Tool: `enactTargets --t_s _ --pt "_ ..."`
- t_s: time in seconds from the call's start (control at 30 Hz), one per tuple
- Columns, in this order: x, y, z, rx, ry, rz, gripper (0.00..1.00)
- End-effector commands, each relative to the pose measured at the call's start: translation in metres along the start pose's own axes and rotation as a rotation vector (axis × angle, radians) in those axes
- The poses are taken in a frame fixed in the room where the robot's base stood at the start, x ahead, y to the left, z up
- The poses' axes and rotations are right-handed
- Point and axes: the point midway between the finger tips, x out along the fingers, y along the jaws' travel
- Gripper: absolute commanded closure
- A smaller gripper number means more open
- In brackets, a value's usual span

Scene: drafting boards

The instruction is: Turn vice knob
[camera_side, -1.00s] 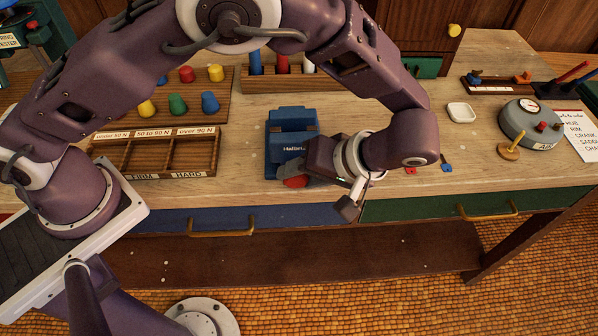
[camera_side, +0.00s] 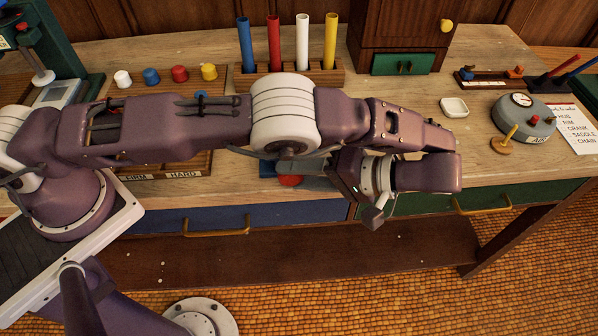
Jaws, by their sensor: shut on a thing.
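The blue vice (camera_side: 267,169) stands at the front edge of the bench, in the middle of the side view. My arm hides almost all of it. Its red knob (camera_side: 291,181) shows just below my arm, at the bench's front edge. My gripper (camera_side: 306,170) reaches in from the right at the knob and is shut on it. The fingertips are largely hidden by my arm, so the exact contact is hard to see.
A wooden rack (camera_side: 292,84) with several coloured tubes stands behind my arm. A sorting tray with coloured knobs lies left, partly covered. A grey round device (camera_side: 524,118) and a white dish (camera_side: 454,107) are at right.

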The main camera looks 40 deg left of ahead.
Motion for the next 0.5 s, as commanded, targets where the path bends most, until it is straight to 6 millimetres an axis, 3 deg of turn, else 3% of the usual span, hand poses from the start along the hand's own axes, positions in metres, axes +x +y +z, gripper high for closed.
enactTargets --t_s 0.33,0.37,0.43,0.5 --pt "0.0012 0.0003 -0.0014 -0.002 0.002 -0.004 0.98" --pt "0.0012 0.0003 -0.0015 -0.002 0.002 -0.003 0.52" --pt "0.0011 0.0002 -0.0014 -0.002 0.002 -0.003 0.38" --pt "0.0009 0.0002 -0.0011 -0.001 0.002 -0.003 0.36"
